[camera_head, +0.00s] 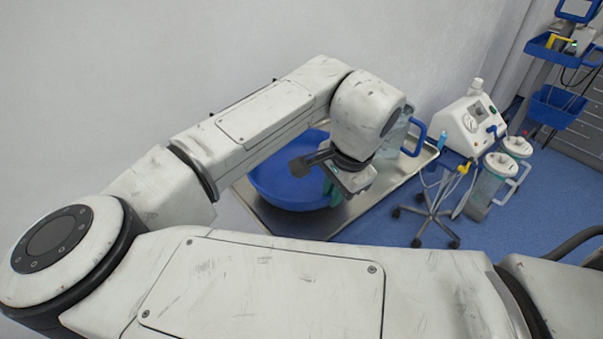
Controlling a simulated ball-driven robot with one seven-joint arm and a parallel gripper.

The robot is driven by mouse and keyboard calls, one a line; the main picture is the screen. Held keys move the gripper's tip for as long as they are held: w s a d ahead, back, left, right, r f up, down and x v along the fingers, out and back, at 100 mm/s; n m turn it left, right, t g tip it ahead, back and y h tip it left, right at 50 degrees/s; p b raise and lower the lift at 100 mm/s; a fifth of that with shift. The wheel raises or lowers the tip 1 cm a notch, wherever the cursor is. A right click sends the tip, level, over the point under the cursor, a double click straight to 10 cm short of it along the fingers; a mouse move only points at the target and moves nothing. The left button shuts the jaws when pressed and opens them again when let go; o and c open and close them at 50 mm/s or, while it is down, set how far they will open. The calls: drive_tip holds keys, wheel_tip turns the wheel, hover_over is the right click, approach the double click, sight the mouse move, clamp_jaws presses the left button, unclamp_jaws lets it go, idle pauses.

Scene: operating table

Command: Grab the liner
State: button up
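My gripper (353,179) hangs at the end of my arm over the right side of a blue basin (285,181). Its fingertips are not clear, so I cannot tell whether it is open or shut. A small green piece (331,191) shows beside the gripper against the basin; I cannot tell what it is or whether the gripper touches it. A clear container with a blue handle (417,139) stands behind my wrist, partly hidden. I cannot make out with certainty which thing is the liner.
The basin and container stand on a metal table (343,224) by the grey wall. On the right, a wheeled stand carries a white suction device (470,124) and clear canisters (487,185). A cart with blue bins (556,104) is at upper right. Blue floor (535,215) is open between.

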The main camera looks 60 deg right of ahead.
clamp_jaws()
drive_tip(key=shift+r, duration=0.1)
